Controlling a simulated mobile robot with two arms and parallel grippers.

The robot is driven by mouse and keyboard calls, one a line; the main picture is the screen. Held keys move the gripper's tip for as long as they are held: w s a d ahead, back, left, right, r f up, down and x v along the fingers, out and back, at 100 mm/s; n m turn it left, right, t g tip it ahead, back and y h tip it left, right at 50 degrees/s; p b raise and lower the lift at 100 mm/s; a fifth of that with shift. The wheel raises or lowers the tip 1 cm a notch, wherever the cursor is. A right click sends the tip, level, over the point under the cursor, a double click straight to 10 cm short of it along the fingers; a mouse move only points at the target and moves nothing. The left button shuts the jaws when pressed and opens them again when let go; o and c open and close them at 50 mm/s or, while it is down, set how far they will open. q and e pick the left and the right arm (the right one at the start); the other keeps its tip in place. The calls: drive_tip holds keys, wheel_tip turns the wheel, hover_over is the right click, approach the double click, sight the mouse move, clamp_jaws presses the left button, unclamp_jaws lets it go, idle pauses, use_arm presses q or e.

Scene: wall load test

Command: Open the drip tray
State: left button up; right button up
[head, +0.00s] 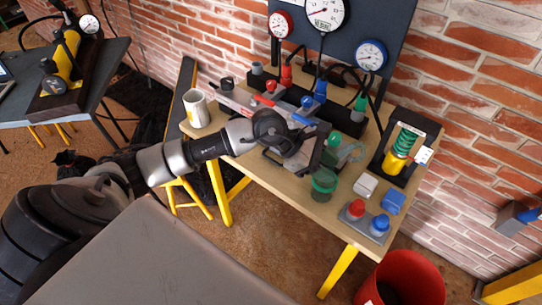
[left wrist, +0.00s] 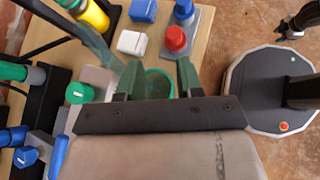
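A green round cup-like part (head: 323,182) sits at the front edge of the wooden bench; it also shows in the left wrist view (left wrist: 158,84). I cannot tell whether it is the drip tray; no other tray stands out. My left gripper (head: 322,160) is just above and behind it. In the left wrist view its two fingers (left wrist: 160,80) stand apart, with the green part between or beyond them; contact is not clear. What looks like my right gripper (left wrist: 289,28) is small and dark at the top right of the left wrist view, away from the bench.
The bench (head: 310,208) carries a white mug (head: 196,108), a white block (head: 365,186), a blue block (head: 392,202), a box with red and blue buttons (head: 366,222) and a green spring stand (head: 402,150). Gauges hang behind. A red bin (head: 402,280) stands below the right end.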

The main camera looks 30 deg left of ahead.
use_arm(q)
drive_tip(key=w+a+f+m+g+y, duration=0.1)
drive_tip(key=w+a+f+m+y, duration=0.1)
drive_tip(key=a+y, duration=0.6)
drive_tip(key=y, duration=0.2)
approach(271, 159)
drive_tip(key=shift+m+g, duration=0.4)
drive_tip(key=shift+m, duration=0.1)
drive_tip(key=f, duration=0.2)
drive_tip(key=w+f, duration=0.1)
drive_tip(key=f, duration=0.2)
drive_tip(key=w+f+p, duration=0.1)
drive_tip(key=f, duration=0.2)
drive_tip(key=shift+w, duration=0.1)
clamp_jaws()
